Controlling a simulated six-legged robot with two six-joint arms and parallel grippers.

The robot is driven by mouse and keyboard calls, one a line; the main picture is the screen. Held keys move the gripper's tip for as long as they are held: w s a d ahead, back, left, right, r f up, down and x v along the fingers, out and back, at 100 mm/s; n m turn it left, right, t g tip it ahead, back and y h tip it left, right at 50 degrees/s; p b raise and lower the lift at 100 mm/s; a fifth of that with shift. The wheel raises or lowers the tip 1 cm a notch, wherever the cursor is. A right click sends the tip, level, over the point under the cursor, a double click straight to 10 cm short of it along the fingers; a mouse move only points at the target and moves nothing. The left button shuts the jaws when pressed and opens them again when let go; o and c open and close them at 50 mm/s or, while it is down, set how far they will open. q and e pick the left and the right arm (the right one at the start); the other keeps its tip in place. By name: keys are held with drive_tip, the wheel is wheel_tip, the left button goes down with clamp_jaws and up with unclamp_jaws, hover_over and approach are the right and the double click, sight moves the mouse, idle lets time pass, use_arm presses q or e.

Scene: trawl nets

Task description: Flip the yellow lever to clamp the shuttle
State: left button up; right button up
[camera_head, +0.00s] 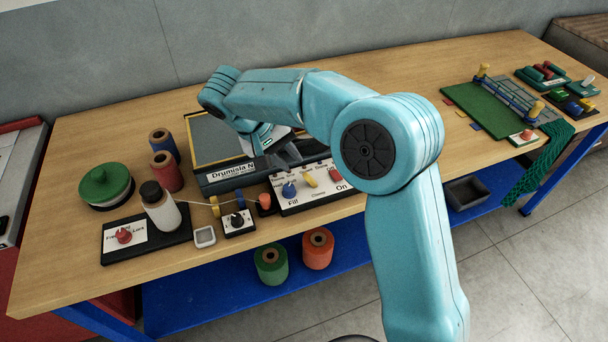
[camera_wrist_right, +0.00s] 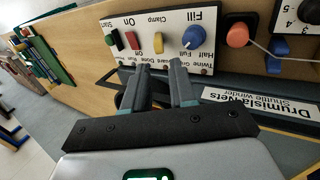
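The yellow lever (camera_head: 310,178) stands on a white control panel (camera_head: 290,205) at the front of the shuttle winder (camera_head: 215,184). In the right wrist view the yellow lever (camera_wrist_right: 158,43) sits under the word Clamp, between a red switch and a blue knob. My right gripper (camera_head: 284,158) is above the winder, just behind the panel. In the wrist view its two fingers (camera_wrist_right: 158,70) are apart with nothing between them, pointing at the lever without touching it. I cannot make out the shuttle; my arm covers part of the winder. My left gripper is not in view.
Left of the winder are thread spools (camera_head: 167,172), a white bottle (camera_head: 161,208) and a green-lidded tin (camera_head: 105,186). A green netting board (camera_head: 488,110) lies at the right.

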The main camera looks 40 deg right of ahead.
sight(305, 175)
drive_tip(key=x, duration=0.8)
drive_tip(key=shift+s+d+f, duration=0.15)
drive_tip(key=shift+d+f, duration=0.05)
drive_tip(key=shift+f, duration=0.1)
drive_tip(key=shift+s+d, duration=0.1)
drive_tip(key=shift+s, duration=0.05)
drive_tip(key=shift+f, duration=0.1)
drive_tip(key=shift+c, duration=0.6)
clamp_jaws()
